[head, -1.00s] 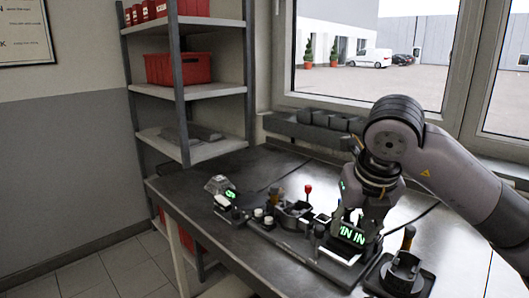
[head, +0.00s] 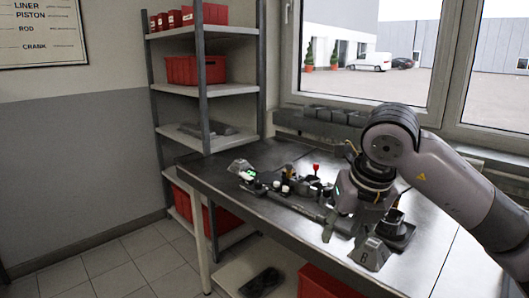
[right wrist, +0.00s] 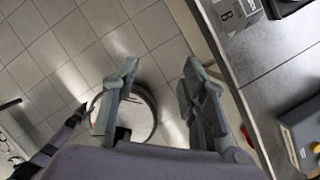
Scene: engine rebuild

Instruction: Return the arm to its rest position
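My right arm comes in from the right in the head view. Its gripper (head: 345,226) points down near the front edge of the workbench (head: 440,262), in front of the engine fixture. My left gripper is in neither view.
A grey block marked B (head: 371,253) sits at the bench's front edge, close to the gripper; it also shows in the right wrist view (right wrist: 233,14). A shelf rack (head: 205,90) with red bins stands at the left. The floor (head: 135,262) at front left is clear.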

